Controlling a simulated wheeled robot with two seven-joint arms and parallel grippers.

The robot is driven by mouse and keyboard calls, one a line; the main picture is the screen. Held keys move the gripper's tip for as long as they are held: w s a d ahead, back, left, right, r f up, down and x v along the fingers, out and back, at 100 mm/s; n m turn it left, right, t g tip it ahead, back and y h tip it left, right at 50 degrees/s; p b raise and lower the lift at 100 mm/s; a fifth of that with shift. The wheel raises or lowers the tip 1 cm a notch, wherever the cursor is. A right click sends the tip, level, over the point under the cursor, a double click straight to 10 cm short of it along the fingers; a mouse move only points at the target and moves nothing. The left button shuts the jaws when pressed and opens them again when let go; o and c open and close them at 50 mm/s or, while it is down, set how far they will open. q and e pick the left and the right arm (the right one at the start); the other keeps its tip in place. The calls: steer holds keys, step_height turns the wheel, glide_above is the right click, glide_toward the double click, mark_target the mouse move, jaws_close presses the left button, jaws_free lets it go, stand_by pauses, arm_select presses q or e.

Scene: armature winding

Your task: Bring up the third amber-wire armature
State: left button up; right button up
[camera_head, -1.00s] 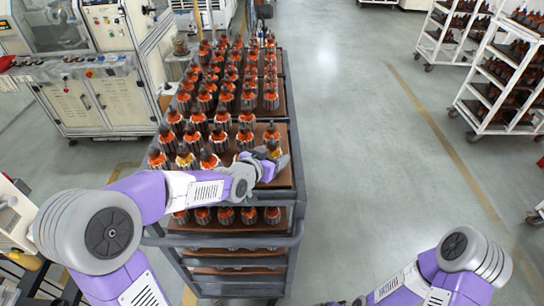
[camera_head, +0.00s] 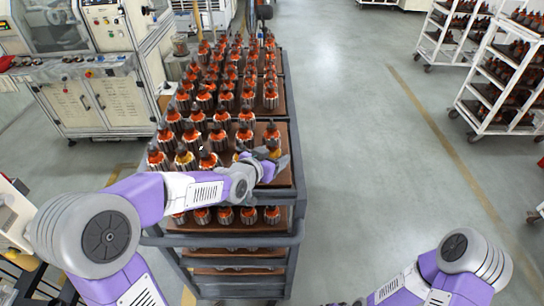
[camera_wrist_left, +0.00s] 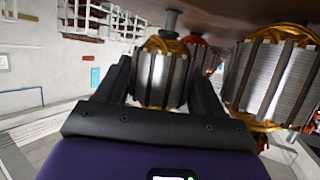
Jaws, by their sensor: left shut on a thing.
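My left gripper (camera_head: 274,154) is at the right end of the front row on the cart's top tray. In the left wrist view its two fingers (camera_wrist_left: 165,95) are shut around an amber-wire armature (camera_wrist_left: 160,78), a ribbed steel core with amber windings at both ends and a shaft. Whether it is clear of the tray, I cannot tell. Another amber-wire armature (camera_wrist_left: 272,78) stands close beside the right finger. In the head view, an amber-wound armature (camera_head: 185,157) stands further left in the front row. My right gripper is out of view; only that arm shows at the bottom right.
The cart (camera_head: 298,205) carries rows of orange-wound armatures (camera_head: 246,117) behind, and more on a lower shelf (camera_head: 225,215). A machine cabinet (camera_head: 95,100) stands at the left. White racks (camera_head: 495,75) stand at the far right. The floor (camera_head: 370,150) right of the cart is clear.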

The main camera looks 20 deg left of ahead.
mark_target(271, 142)
arm_select(q)
steer(key=shift+f, duration=0.15)
steer(key=shift+r, duration=0.45)
steer(key=shift+f+b, duration=0.4)
steer(key=shift+b, duration=0.15)
stand_by(0.4)
steer(key=shift+r, duration=0.4)
steer(key=shift+f+b, duration=0.5)
steer(key=shift+b, duration=0.05)
stand_by(0.3)
steer(key=shift+r, duration=0.1)
steer(key=shift+a+r+p, duration=0.15)
steer(key=shift+r+p, duration=0.25)
steer(key=shift+r, duration=0.2)
steer(key=shift+r+p, duration=1.4)
steer(key=shift+r, duration=1.05)
